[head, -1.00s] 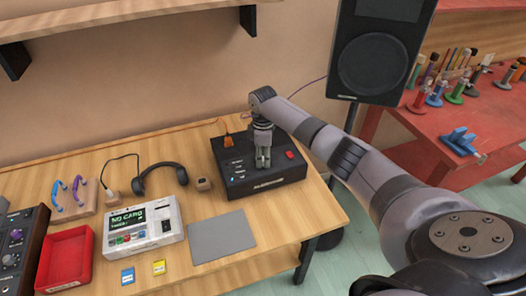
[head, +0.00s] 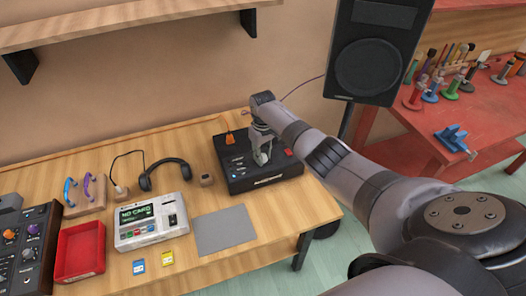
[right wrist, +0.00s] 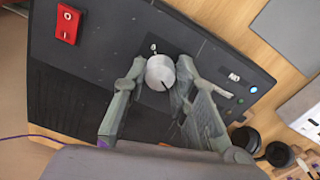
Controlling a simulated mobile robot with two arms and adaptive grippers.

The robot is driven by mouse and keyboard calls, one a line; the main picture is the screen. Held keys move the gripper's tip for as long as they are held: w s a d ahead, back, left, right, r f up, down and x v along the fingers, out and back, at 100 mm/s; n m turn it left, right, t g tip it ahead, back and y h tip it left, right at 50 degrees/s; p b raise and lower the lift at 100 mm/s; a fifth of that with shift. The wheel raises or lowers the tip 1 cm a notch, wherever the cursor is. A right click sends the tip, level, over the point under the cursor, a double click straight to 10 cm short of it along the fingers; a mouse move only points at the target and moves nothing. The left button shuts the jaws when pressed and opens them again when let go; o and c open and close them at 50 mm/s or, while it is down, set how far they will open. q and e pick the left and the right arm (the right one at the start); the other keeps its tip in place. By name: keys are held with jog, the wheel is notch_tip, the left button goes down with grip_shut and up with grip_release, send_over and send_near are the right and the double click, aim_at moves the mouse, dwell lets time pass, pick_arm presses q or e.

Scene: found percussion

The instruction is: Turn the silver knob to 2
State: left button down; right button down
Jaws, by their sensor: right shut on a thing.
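The silver knob (right wrist: 160,73) is round, with a dark pointer line, and stands on the top of a black box (head: 240,180). In the right wrist view it sits between the two fingers of my right gripper (right wrist: 158,80), which is shut on it. My left gripper is not in view.
The box also carries a red switch (right wrist: 67,23), an orange part (head: 230,139) and a blue light (right wrist: 253,89). Headphones (head: 165,172), a white device (head: 150,221), a grey mat (head: 224,231) and a red tray (head: 80,251) share the table. A speaker (head: 375,50) stands behind.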

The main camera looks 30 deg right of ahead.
jog(key=shift+m+p, duration=0.5)
jog(key=shift+m, duration=0.9)
jog(key=c, duration=1.3)
grip_release()
notch_tip(320, 180, up, 12)
